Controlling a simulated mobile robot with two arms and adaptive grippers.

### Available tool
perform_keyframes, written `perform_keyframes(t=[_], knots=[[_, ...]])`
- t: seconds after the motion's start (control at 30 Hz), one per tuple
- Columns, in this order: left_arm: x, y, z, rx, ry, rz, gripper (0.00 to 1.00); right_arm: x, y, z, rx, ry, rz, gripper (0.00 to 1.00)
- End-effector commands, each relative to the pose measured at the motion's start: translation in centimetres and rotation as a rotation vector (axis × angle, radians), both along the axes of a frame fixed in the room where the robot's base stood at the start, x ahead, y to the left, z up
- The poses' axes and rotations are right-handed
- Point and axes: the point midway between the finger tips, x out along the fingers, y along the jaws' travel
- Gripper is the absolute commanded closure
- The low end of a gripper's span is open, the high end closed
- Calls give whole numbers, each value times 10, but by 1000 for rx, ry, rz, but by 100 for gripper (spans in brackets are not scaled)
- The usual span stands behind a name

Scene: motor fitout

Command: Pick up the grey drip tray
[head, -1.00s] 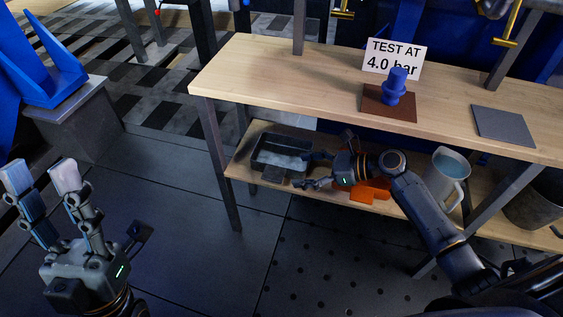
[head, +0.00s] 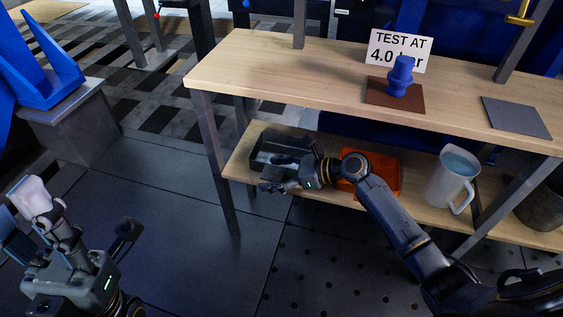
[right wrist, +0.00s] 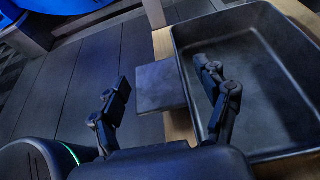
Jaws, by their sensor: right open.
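The grey drip tray (head: 258,148) is a dark, shallow, rectangular open tray on the lower shelf, at its left end. In the right wrist view its near wall and floor (right wrist: 262,75) fill the right side, and a flat square tab (right wrist: 160,86) sticks out from its edge. My right gripper (head: 272,174) is open at the tray's front. One finger is left of the tab and the other is over the tray's inside, with the tab and wall between them; contact cannot be told. My left gripper (head: 78,214) is open and empty over the floor, far from the tray.
An orange bin (head: 383,165) and a grey jug of blue liquid (head: 452,180) stand farther right on the lower shelf (head: 410,202). The wooden top (head: 280,75) overhangs the tray. A table leg (head: 222,170) stands left of it. The floor in front is clear.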

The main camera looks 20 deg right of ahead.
Motion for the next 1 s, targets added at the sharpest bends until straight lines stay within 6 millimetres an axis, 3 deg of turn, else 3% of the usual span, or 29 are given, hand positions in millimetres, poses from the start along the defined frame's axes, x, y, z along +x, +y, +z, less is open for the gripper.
perform_keyframes(t=[0.07,0.3,0.4,0.73,1.0], knots=[[0,0,0,0,1,0,60,0,0,0,0,0,0,29],[0,0,0,0,1,0,60,0,0,0,0,0,0,78],[0,0,0,0,1,0,60,0,-1,1,0,-2,0,92],[-1,0,4,-1,-2,-1,60,0,-1,6,0,-2,0,92],[-3,1,6,-1,50,-2,60,0,0,33,0,-4,2,92]])
